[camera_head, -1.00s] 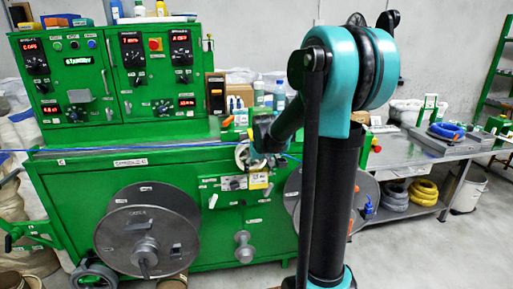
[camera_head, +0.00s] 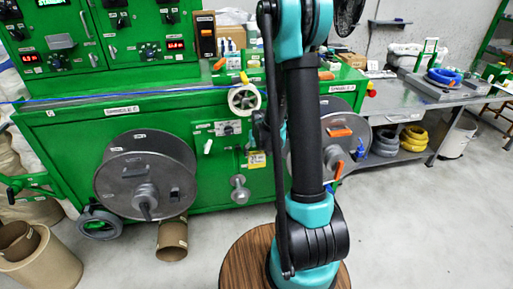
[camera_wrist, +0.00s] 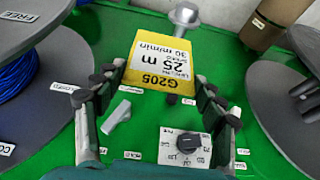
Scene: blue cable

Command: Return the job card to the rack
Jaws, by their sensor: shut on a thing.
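The job card (camera_wrist: 158,62) is yellow and white, printed "G205", "25 m" and "30 m/min", and reads upside down in the wrist view. In the head view the card (camera_head: 257,160) hangs below my gripper (camera_head: 261,133), in front of the green machine's face. I cannot tell whether the card touches the machine. I cannot pick out the card rack in either view.
A rotary switch (camera_wrist: 190,142) and a grey lever (camera_wrist: 115,117) lie near my fingers. Brown tubes (camera_head: 172,240) stand on the floor.

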